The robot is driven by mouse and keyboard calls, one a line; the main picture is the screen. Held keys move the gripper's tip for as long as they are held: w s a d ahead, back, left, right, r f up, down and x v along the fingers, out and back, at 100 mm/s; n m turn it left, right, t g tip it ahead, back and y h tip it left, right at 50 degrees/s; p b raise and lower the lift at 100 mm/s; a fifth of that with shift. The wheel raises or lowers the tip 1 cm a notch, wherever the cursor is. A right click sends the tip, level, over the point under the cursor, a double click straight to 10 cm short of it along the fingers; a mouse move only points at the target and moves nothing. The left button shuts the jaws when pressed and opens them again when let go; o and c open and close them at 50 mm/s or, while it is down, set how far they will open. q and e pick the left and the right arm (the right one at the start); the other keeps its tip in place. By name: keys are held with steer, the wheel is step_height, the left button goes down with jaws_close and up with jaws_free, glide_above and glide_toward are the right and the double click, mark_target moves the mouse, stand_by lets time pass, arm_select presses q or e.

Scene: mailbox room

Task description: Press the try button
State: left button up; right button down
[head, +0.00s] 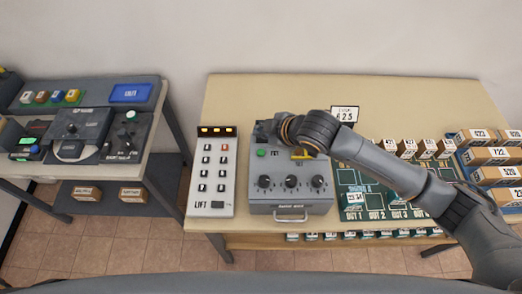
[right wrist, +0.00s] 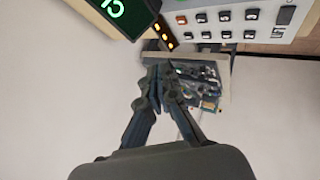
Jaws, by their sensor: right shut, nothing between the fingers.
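A grey control box (head: 291,207) stands on the beige table, with several black knobs, a handle and small labels too blurred to read. A small green button (head: 261,153) sits at its upper left; I cannot read which button is marked try. My right gripper (head: 266,130) is over the back left of the box, partly hidden by its own wrist. In the right wrist view its fingers (right wrist: 158,75) are shut and empty, pointing toward the other table. A dark block with a glowing green sign (right wrist: 116,10) is at that view's top left. My left gripper is not in view.
A white lift keypad (head: 213,178) stands left of the box; it also shows in the right wrist view (right wrist: 232,22). A green board (head: 375,200) and several small boxes (head: 497,155) lie to the right. Another table with devices (head: 83,130) is at the left.

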steer(key=shift+w+d+r, duration=0.15)
steer(key=shift+w+d, duration=0.1)
steer(key=shift+w, duration=0.2)
steer(key=b, duration=0.8)
glide_above(263, 154)
step_height(263, 154, down, 8)
steer(key=shift+r, duration=0.1)
steer(key=shift+f, duration=0.5)
steer(key=shift+f, duration=0.15)
stand_by(0.6)
steer(key=shift+f, duration=0.25)
